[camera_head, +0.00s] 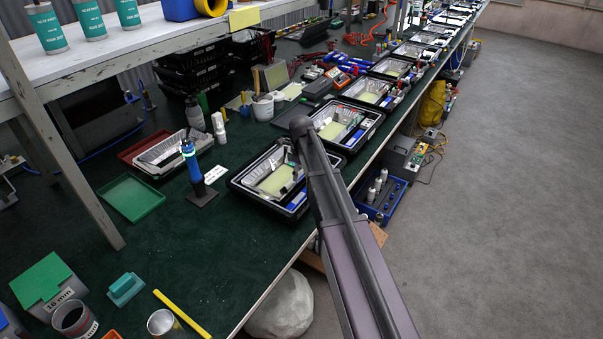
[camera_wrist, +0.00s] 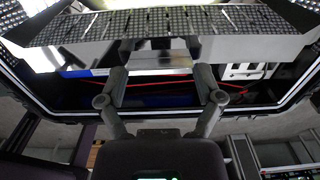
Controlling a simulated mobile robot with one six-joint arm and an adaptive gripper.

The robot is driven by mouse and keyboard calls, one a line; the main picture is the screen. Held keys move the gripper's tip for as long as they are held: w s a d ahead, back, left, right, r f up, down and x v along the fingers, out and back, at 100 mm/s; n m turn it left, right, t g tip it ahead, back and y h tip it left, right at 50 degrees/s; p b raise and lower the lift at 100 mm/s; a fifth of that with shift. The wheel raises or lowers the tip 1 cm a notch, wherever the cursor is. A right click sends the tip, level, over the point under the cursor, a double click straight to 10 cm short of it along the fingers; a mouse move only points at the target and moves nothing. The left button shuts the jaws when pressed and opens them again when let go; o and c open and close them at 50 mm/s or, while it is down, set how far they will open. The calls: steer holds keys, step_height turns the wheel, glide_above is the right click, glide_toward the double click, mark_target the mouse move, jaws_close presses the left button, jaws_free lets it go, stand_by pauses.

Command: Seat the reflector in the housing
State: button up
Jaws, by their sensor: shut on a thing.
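In the wrist view my gripper (camera_wrist: 162,72) is shut on a pale metal part of the reflector (camera_wrist: 150,28). The reflector is wide and silvery with a dotted, dimpled face, and it spans the top of the picture. The black housing (camera_wrist: 288,103) lies around and below it, its rim curving along both sides. Inside the housing a blue part, red wires and a white block (camera_wrist: 245,70) show. I cannot tell whether the reflector touches the housing. In the head view my arm hides my gripper. The nearest black housing (camera_head: 262,204) is beside the arm, partly covered.
More black housings (camera_head: 362,118) run in a row along the green bench (camera_head: 235,250). A shelf (camera_head: 90,65) overhangs the left side. The grey floor at right is clear.

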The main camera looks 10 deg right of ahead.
steer(key=shift+f, duration=0.35)
steer(key=o, duration=0.9)
steer(key=shift+o, duration=0.2)
steer(key=shift+r, duration=0.15)
step_height(320, 180, up, 12)
steer(key=p, duration=1.1)
steer(key=shift+s+f, duration=0.1)
steer(key=shift+f, duration=0.1)
stand_by(0.4)
